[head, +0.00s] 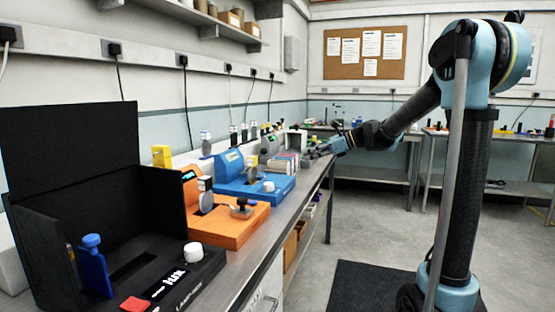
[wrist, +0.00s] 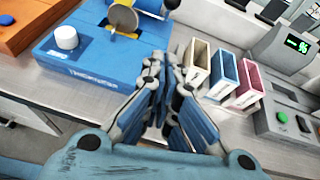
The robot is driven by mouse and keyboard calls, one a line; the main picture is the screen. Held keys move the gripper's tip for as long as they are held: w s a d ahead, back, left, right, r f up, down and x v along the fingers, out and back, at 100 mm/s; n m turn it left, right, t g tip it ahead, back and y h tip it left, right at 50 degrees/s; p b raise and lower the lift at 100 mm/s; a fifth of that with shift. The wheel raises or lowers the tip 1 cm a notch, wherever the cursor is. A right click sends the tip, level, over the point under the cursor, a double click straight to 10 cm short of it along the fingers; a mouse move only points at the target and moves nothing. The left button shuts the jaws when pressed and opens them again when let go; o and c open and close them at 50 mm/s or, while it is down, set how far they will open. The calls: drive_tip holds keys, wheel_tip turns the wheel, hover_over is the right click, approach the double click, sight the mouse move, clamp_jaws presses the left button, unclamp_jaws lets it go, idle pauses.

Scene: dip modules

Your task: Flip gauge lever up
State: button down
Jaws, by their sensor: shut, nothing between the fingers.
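My gripper (wrist: 163,68) is shut and empty. In the wrist view its fingers point at the front right edge of a blue module (wrist: 85,62), apparently just above it. This module carries a white knob (wrist: 66,37), a round silver disc (wrist: 123,18) and a yellow part beneath the disc. In the head view my gripper (head: 322,150) is over the bench beyond the blue module (head: 255,186). I cannot tell which part is the gauge lever, or its position.
Beige, blue and pink open boxes (wrist: 223,78) stand right of my gripper, beside a grey device (wrist: 282,95) with a green display and buttons. Nearer in the head view are an orange module (head: 235,225) and a black module (head: 205,262).

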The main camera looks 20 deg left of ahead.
drive_tip(key=shift+w+a+r, duration=0.15)
drive_tip(key=shift+w+a, duration=0.1)
drive_tip(key=shift+a, duration=0.05)
drive_tip(key=x, duration=0.9)
drive_tip(key=shift+a, duration=0.4)
drive_tip(key=a, duration=0.1)
drive_tip(key=a+r, duration=0.1)
drive_tip(key=a, duration=0.1)
drive_tip(key=shift+s, duration=0.1)
drive_tip(key=shift+a+r, duration=0.15)
drive_tip(key=shift+a, duration=0.25)
